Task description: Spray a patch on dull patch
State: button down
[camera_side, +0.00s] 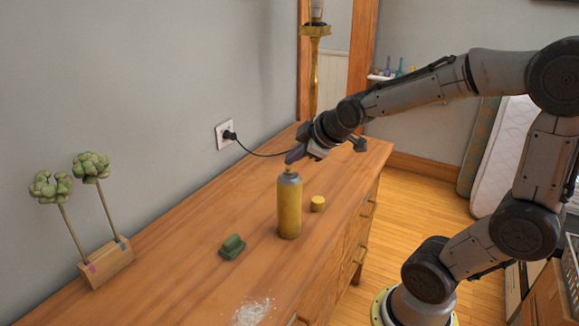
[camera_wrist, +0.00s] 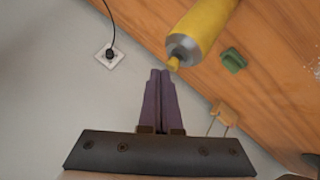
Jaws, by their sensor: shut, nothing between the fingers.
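A yellow spray can (camera_side: 289,207) stands upright on the wooden dresser top, its nozzle uncovered. In the wrist view the can (camera_wrist: 203,27) is just beyond and to the right of my fingertips. My gripper (camera_side: 293,155) is shut and empty, beside the top of the can; I cannot tell if it touches the nozzle. In the wrist view my purple fingers (camera_wrist: 160,75) are together. A whitish speckled patch (camera_side: 253,311) lies on the dresser near the front edge; part of it shows at the right of the wrist view (camera_wrist: 317,70).
A yellow cap (camera_side: 317,204) sits right of the can, a green block (camera_side: 232,246) to its left. A wooden stand (camera_side: 107,264) holds two green-topped sticks. A plugged cord (camera_side: 230,135) runs from the wall to the dresser. A brass lamp (camera_side: 314,75) stands at the back.

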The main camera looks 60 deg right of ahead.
aim_at(294, 177)
jog(key=shift+f, duration=0.4)
jog(key=shift+r, duration=0.4)
notch_tip(294, 177, up, 6)
dwell(0.9)
dwell(0.4)
